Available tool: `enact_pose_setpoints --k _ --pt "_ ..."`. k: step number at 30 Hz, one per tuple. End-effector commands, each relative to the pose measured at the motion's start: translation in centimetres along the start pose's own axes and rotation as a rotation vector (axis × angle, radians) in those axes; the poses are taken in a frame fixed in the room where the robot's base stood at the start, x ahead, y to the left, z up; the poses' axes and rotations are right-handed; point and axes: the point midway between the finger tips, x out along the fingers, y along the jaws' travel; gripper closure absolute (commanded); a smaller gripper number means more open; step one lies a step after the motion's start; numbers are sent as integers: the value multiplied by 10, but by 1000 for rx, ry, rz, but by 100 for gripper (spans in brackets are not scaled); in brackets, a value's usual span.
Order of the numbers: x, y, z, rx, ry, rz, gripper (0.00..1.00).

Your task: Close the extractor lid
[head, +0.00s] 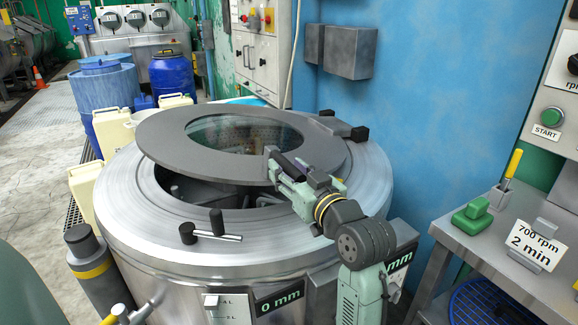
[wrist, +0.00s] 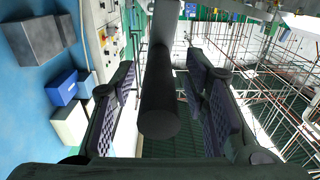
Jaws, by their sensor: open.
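The extractor (head: 130,215) is a round steel drum with a wide top opening. Its lid (head: 165,135), a grey ring with a glass window (head: 245,135), stands slightly raised and tilted over the opening, with a dark gap at the front left. A hinge block (head: 340,127) sits at the lid's back right. My gripper (head: 280,165) is at the lid's right front edge; the lid lies behind it. In the wrist view my gripper (wrist: 168,95) has its two padded fingers apart on either side of a dark round bar (wrist: 158,115). I cannot tell whether they touch it.
A latch with black knobs (head: 188,233) sits on the drum's front rim. A steel table (head: 490,235) at the right holds a green block (head: 472,214) and a sign (head: 535,245). Blue barrels (head: 172,75) and cream canisters (head: 112,130) stand behind left. A blue wall is close at the right.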

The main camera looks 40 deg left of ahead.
Motion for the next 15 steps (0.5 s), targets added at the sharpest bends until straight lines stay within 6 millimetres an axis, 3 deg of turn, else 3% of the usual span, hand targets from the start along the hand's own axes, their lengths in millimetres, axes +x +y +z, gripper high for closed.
enact_pose_setpoints --k 10,15 --pt "4 0 0 -1 0 1 59" --pt "4 0 0 -1 0 1 71"
